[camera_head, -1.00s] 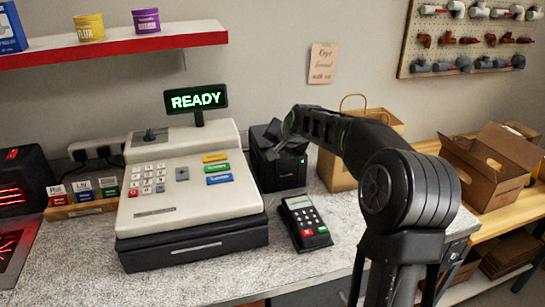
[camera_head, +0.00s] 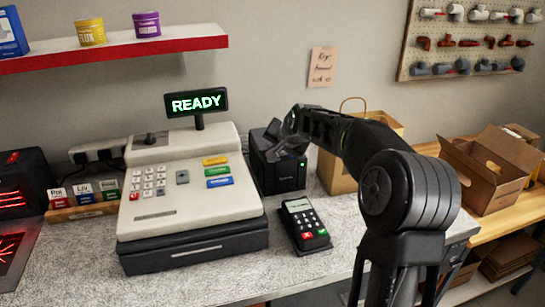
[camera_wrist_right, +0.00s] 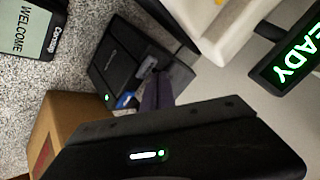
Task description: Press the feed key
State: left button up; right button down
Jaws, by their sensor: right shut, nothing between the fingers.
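The black receipt printer (camera_head: 278,168) stands on the counter just right of the cash register. In the right wrist view the printer (camera_wrist_right: 118,62) shows a small blue key (camera_wrist_right: 126,100), which looks like the feed key, and a green light near it. My right gripper (camera_head: 284,146) is over the printer's top in the head view, its arm coming from the right. In the wrist view its shut, empty fingers (camera_wrist_right: 152,88) are close beside the blue key; I cannot tell whether they touch the printer. The head view hides the key. My left gripper is not in view.
The cash register (camera_head: 190,190) with its READY display (camera_head: 197,102) stands left of the printer. A card terminal (camera_head: 305,224) lies in front of it. A paper bag (camera_head: 336,172) stands close on the right, behind my arm. An open cardboard box (camera_head: 490,172) is farther right.

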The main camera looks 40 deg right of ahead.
notch_tip(320, 180, up, 6)
jog(key=p, duration=0.4)
dwell(0.4)
dwell(0.8)
